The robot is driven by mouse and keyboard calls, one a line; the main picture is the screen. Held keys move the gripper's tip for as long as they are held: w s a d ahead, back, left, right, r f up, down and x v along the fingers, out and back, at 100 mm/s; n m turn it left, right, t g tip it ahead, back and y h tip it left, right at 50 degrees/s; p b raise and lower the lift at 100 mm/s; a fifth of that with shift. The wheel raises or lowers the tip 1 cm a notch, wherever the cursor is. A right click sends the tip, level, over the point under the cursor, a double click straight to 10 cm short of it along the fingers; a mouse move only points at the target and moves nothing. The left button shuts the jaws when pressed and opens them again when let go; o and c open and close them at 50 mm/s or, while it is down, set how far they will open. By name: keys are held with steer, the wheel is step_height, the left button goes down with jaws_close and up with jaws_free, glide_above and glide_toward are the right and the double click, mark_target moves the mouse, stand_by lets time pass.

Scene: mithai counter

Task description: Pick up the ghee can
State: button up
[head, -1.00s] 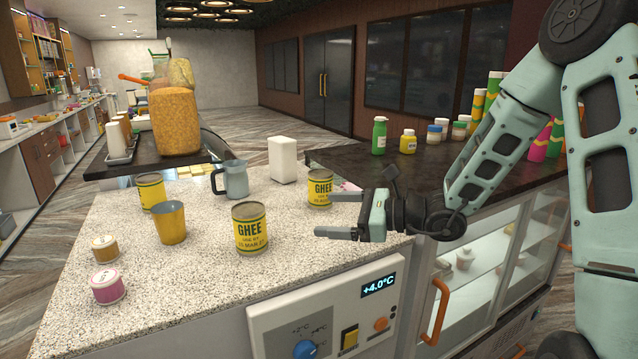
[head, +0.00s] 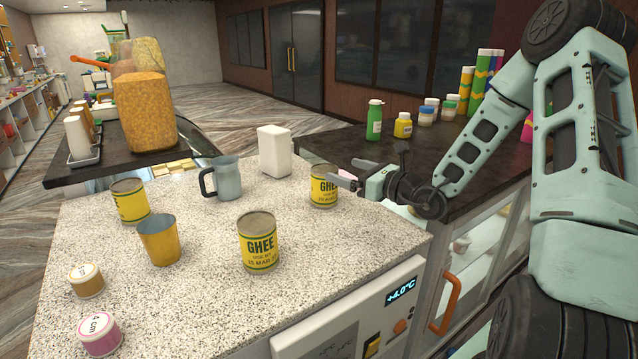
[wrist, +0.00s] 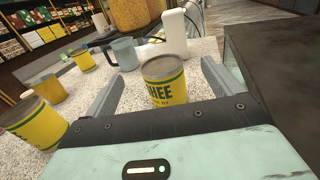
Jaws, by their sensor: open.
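Three yellow ghee cans with dark green bands and lettering stand upright on the speckled counter. The right-hand ghee can (head: 323,188) stands near the counter's right edge. My gripper (head: 345,176) is open just to its right, with its fingers pointing at it. In the wrist view this can (wrist: 163,84) stands between the two spread fingers (wrist: 162,72), its lower part hidden by the gripper body. I cannot tell whether a finger touches it. The front ghee can (head: 259,243) stands nearer, and the left ghee can (head: 130,201) stands at the far left edge.
A yellow cup (head: 159,241), a grey jug (head: 226,179) and a white container (head: 274,152) share the counter (head: 190,310). Two small tubs, one brown-yellow (head: 86,281) and one pink (head: 100,334), sit at front left. Bottles and jars stand on the dark counter (head: 400,155).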

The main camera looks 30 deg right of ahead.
mark_target(335, 189)
step_height(335, 189, down, 6)
steer(key=shift+f+p, duration=0.15)
steer(key=shift+p, duration=0.5)
steer(key=p+x, duration=0.3)
steer(key=x, duration=0.3)
steer(key=shift+w+a, duration=0.15)
steer(key=shift+w, duration=0.05)
steer(key=shift+w+a, duration=0.15)
steer(key=shift+w, duration=0.35)
steer(key=c, duration=1.3)
steer(key=shift+c, duration=1)
